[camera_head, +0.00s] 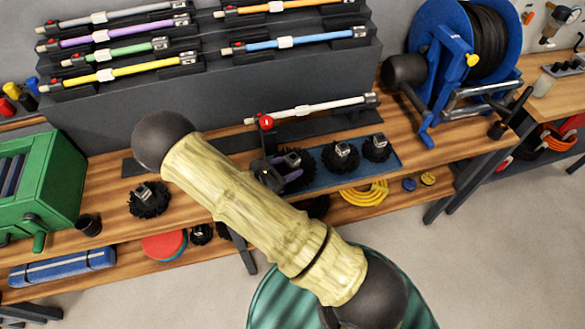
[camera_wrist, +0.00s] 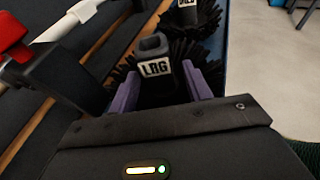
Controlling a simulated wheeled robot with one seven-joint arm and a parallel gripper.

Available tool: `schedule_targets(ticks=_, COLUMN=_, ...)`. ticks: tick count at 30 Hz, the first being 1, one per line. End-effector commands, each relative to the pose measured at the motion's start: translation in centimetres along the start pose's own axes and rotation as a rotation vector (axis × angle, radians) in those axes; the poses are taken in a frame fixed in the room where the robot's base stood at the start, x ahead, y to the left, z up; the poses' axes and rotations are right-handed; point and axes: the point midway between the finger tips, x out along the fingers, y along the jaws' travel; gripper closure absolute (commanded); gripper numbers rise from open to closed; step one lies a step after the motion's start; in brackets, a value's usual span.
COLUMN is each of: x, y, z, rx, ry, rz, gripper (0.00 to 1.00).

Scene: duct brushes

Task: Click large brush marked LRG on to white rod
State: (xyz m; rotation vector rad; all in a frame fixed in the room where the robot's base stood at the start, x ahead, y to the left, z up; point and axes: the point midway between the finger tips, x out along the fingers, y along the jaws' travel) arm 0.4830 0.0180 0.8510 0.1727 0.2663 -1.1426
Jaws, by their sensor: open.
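The large brush (camera_wrist: 155,68) has black bristles and a grey socket marked LRG. It sits upright between the purple fingers of my gripper (camera_wrist: 162,88) in the wrist view. The fingers are open on either side of the socket; contact is not clear. In the head view the brush (camera_head: 293,158) stands at the left end of the blue tray (camera_head: 325,177), partly hidden by my gripper (camera_head: 280,175). The white rod (camera_head: 320,107) lies in a dark holder behind the tray, with a red knob (camera_head: 265,122) at its left. Part of the rod also shows in the wrist view (camera_wrist: 68,20).
Two more brushes (camera_head: 343,157) (camera_head: 376,148) stand right in the tray; another brush (camera_head: 148,199) is on the bench at left. A rack (camera_head: 225,80) of coloured rods stands behind. A blue hose reel (camera_head: 440,60) is at right, a green machine (camera_head: 45,185) at left.

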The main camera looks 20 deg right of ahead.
Motion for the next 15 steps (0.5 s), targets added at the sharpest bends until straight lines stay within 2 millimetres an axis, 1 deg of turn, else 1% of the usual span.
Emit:
schedule_targets(ticks=1, x=-0.01, y=0.0, z=0.0, rx=0.0, ry=0.0, rz=0.0, gripper=0.55)
schedule_targets(ticks=5, x=-0.01, y=-0.01, z=0.0, rx=0.0, ry=0.0, rz=0.0, gripper=0.8)
schedule_targets(ticks=6, x=-0.02, y=-0.01, z=0.0, rx=0.0, ry=0.0, rz=0.0, gripper=0.88)
schedule_targets(ticks=8, x=-0.02, y=0.0, z=0.0, rx=0.0, ry=0.0, rz=0.0, gripper=1.0)
schedule_targets(ticks=15, x=-0.04, y=0.01, z=0.07, rx=0.0, ry=-0.001, rz=0.0, gripper=1.0)
